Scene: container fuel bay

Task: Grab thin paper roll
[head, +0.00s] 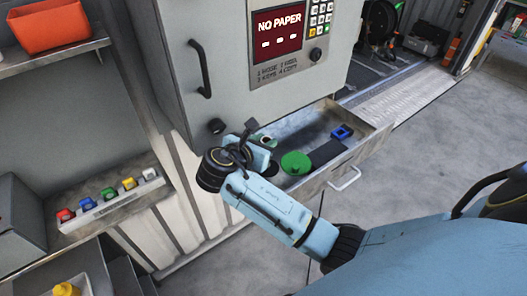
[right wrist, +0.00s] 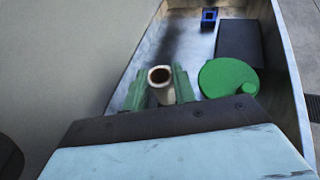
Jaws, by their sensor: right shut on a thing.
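The thin paper roll (right wrist: 160,76), a narrow white tube with a brown hollow core, stands between the green fingers of my right gripper (right wrist: 161,88) in the right wrist view. My right gripper (head: 264,142) is shut on it, at the left end of the open drawer (head: 371,147). In the head view the roll is mostly hidden by the gripper and wrist. I cannot tell whether its lower end touches the drawer floor. My left gripper is not in view.
The drawer also holds a green round object (head: 295,163), a dark flat block (head: 328,152) and a blue square piece (head: 342,132). The grey machine (head: 225,75) above shows "NO PAPER" on its screen (head: 277,30). Open floor (head: 430,135) lies to the right.

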